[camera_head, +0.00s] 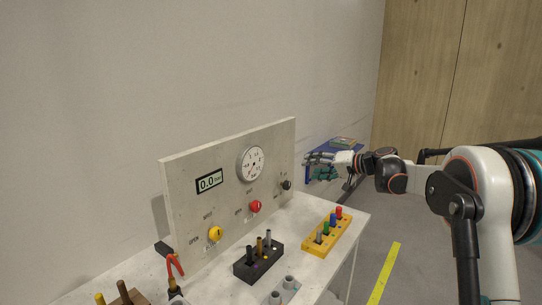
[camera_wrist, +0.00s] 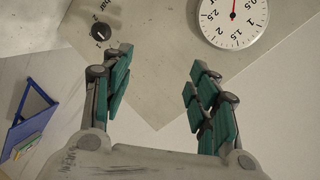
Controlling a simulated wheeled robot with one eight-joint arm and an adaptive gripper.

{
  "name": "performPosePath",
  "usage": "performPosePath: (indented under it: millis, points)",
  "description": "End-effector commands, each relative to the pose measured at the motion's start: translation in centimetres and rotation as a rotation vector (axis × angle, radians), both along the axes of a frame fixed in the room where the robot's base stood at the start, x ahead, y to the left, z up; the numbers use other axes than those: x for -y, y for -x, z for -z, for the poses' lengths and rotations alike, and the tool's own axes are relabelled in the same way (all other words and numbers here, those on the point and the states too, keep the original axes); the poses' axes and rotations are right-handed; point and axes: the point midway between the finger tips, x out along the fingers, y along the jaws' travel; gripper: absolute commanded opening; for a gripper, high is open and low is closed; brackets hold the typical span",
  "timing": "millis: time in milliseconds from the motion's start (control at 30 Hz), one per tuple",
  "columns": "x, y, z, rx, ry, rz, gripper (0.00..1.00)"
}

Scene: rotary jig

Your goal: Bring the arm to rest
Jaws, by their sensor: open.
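My gripper (camera_head: 309,167) is stretched out to the left, at the right end of the grey upright panel (camera_head: 230,205). In the wrist view my gripper (camera_wrist: 162,75) has its two green-padded fingers wide apart, with nothing between them. The black knob (camera_wrist: 104,32) lies beyond the left fingertip, and the round gauge (camera_wrist: 234,16) lies beyond the right one. I cannot tell how far the fingertips are from the panel.
The panel carries a yellow knob (camera_head: 215,233), a red knob (camera_head: 255,206) and a 0.0 bar display (camera_head: 209,181). A yellow block (camera_head: 337,241) with coloured pegs and a black block (camera_head: 244,271) stand on the white bench (camera_head: 355,222). A blue stand (camera_head: 326,147) is behind my gripper.

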Motion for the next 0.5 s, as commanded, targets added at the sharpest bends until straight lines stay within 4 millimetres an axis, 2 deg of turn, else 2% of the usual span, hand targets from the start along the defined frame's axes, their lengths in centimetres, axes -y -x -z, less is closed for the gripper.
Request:
performPosePath:
  millis: [33, 200, 367, 500]
  points:
    - [-0.6, 1.7, -0.9, -0.014, 0.031, 0.002, 0.54]
    - [-1.6, 7.0, -2.5, -0.058, 0.144, 0.015, 0.54]
    - [-2.3, 12.4, -3.5, -0.093, 0.249, 0.032, 0.54]
    - [-2.4, 17.5, -3.8, -0.119, 0.341, 0.048, 0.54]
